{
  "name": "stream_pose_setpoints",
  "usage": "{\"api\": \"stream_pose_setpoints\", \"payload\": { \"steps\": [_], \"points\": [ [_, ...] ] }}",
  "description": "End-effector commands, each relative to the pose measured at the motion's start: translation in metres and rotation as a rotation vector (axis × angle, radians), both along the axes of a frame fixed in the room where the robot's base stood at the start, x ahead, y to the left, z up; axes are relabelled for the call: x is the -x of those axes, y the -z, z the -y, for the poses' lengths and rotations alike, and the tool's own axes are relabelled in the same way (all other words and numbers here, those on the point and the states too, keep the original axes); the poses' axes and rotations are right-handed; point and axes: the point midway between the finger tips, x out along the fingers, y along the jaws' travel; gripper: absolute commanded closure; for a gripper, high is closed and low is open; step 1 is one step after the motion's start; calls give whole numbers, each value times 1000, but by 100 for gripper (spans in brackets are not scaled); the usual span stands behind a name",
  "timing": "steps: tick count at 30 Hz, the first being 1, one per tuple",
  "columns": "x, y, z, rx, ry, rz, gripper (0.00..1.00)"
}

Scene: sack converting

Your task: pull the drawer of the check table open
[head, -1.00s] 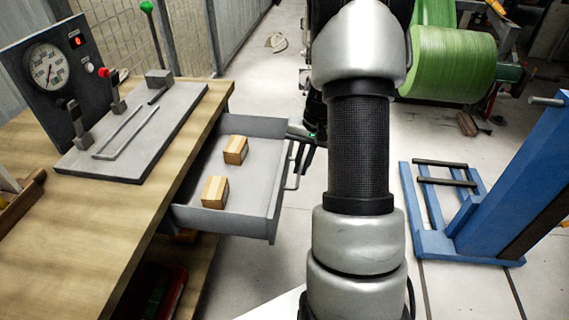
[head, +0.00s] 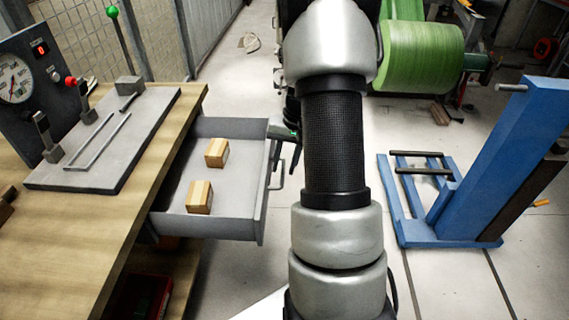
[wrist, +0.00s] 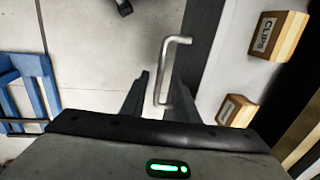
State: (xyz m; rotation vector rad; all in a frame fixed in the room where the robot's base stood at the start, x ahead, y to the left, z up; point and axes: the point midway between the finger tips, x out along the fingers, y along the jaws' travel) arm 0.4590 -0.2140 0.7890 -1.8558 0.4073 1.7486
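The check table (head: 100,235) stands at the left in the head view. Its grey drawer (head: 225,228) is pulled well out to the right, with two small wooden boxes (head: 217,153) (head: 199,197) inside. The drawer's bar handle (head: 281,170) is on its front; it also shows in the wrist view (wrist: 164,65). My gripper (wrist: 157,92) is at the handle, its fingers apart on either side of the handle's near end. I see gaps between the fingers and the bar. In the head view my arm partly hides the gripper.
A grey panel with a gauge (head: 15,80) and levers stands on the tabletop. A blue frame (head: 430,215) stands on the floor at the right. A green roll (head: 415,55) is behind it.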

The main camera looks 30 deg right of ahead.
Motion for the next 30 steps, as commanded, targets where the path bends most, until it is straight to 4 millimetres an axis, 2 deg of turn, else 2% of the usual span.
{"api": "stream_pose_setpoints", "payload": {
  "steps": [4,8,21,24,30],
  "points": [
    [0,-11,2,1,0,2,72],
    [3,-35,5,1,1,4,72],
    [14,-137,21,2,1,2,72],
    [16,-154,24,2,1,2,72],
    [18,-170,26,0,1,1,72]
  ]
}}
